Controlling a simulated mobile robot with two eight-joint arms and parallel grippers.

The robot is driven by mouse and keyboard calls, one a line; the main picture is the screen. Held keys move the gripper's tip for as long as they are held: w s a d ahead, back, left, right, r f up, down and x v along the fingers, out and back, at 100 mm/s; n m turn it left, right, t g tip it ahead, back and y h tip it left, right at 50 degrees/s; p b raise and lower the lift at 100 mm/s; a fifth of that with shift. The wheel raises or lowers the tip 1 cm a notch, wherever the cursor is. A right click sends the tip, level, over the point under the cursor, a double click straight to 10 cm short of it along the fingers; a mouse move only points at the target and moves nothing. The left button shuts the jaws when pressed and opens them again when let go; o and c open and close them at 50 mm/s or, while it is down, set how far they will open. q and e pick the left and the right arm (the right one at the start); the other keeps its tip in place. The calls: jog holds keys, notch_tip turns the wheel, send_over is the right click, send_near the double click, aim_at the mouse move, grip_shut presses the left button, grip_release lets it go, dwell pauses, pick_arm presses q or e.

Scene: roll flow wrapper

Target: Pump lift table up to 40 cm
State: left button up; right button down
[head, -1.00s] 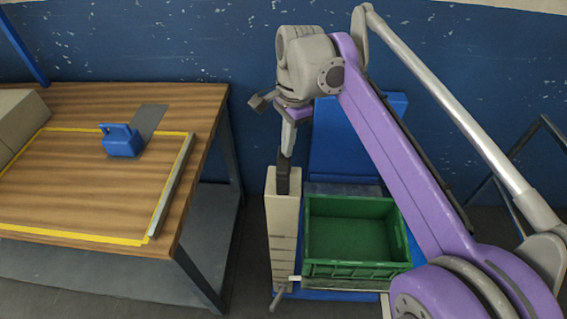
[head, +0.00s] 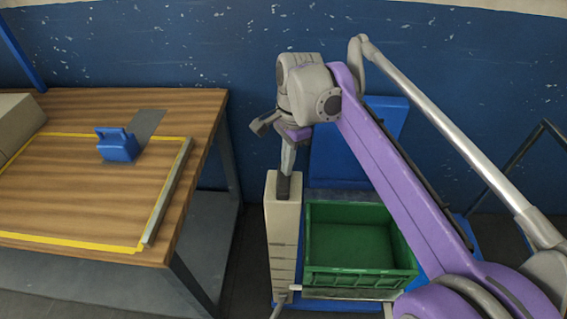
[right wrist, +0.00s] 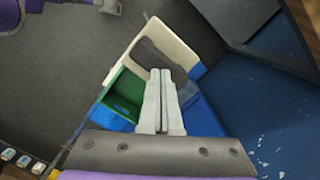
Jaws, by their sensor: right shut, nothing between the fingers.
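The lift table has a blue deck (head: 322,302), mostly covered by a green crate (head: 348,276). A tall beige column (head: 283,238) with dark lines across its face stands at the deck's left. My right gripper (head: 285,174) points down at the column's top, by a dark part there; I cannot tell whether it touches. In the right wrist view its two fingers (right wrist: 160,76) are together and empty, over a grey-brown patch on the beige column (right wrist: 167,32). The green crate (right wrist: 126,88) is beside them. My left gripper is out of view.
A wooden workbench (head: 80,195) with yellow tape, a blue-handled tool (head: 117,145) and a metal bar (head: 167,192) is at the left. A blue upright panel (head: 345,150) stands behind the crate. A dark frame (head: 515,165) is at the right.

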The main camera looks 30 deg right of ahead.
jog(key=shift+d+r+p, duration=0.35)
jog(key=shift+d+p, duration=0.1)
jog(key=shift+d, duration=0.15)
jog(key=shift+d+r+p, duration=0.3)
jog(key=shift+d+p, duration=0.1)
jog(key=shift+d, duration=0.2)
jog(key=shift+w+d, duration=0.1)
jog(key=shift+d, duration=0.2)
jog(key=shift+f, duration=0.1)
jog(key=shift+r, duration=0.25)
notch_tip(320, 180, up, 10)
jog(key=d+p, duration=0.1)
jog(key=shift+r+p, duration=0.15)
jog(key=shift+p, duration=0.25)
jog(key=shift+d, duration=0.1)
